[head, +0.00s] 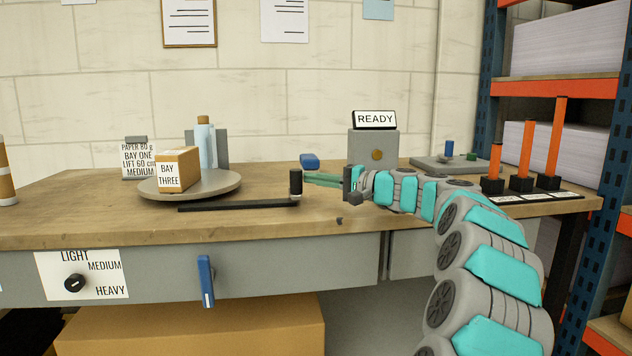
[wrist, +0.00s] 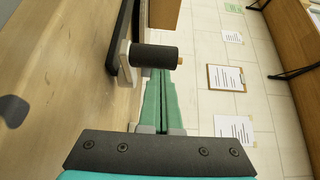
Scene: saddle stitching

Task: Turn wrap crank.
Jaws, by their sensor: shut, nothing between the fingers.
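The wrap crank is a long black bar (head: 235,206) lying level just above the bench top, in front of a round grey turntable (head: 222,189). At the bar's right end stands an upright black crank handle (head: 296,183). In the wrist view the handle (wrist: 155,57) is a dark cylinder with a light tip, across the ends of my fingers. My gripper (head: 308,179) reaches in from the right with its green fingers shut and nothing between them. Its fingertips (wrist: 160,75) are right beside the handle; I cannot tell whether they touch it.
A "BAY THREE" carton (head: 176,170) sits on the turntable, with a blue bottle (head: 205,145) behind. A grey box with a "READY" sign (head: 375,120) and a blue block (head: 309,161) stand at the back. Orange posts (head: 525,155) stand right.

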